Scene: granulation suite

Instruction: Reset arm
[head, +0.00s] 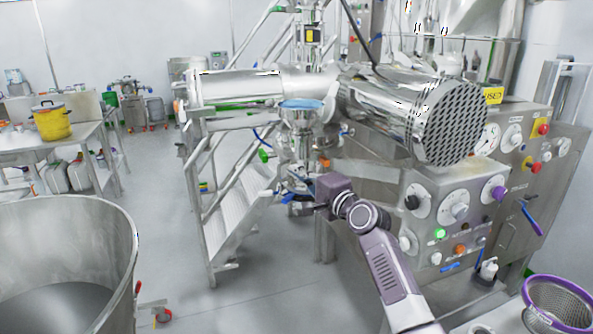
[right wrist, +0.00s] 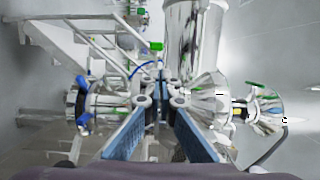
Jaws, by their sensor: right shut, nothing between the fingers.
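My right arm (head: 388,265) reaches in from the bottom right of the head view. It ends in my right gripper (head: 296,197), which points left, in front of the steel machine and below its pipework. In the right wrist view the gripper's blue-padded fingers (right wrist: 160,104) come together at their tips, with nothing held between them. Steel pipe fittings (right wrist: 95,105) with blue levers show beyond the fingers; I cannot tell how far off they are. My left gripper is in neither view.
The machine's control panel (head: 455,208) stands close to my right arm. White stairs (head: 235,215) rise behind the gripper. A large steel bowl (head: 125,245) fills the lower left. A mesh basket (head: 557,300) sits lower right.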

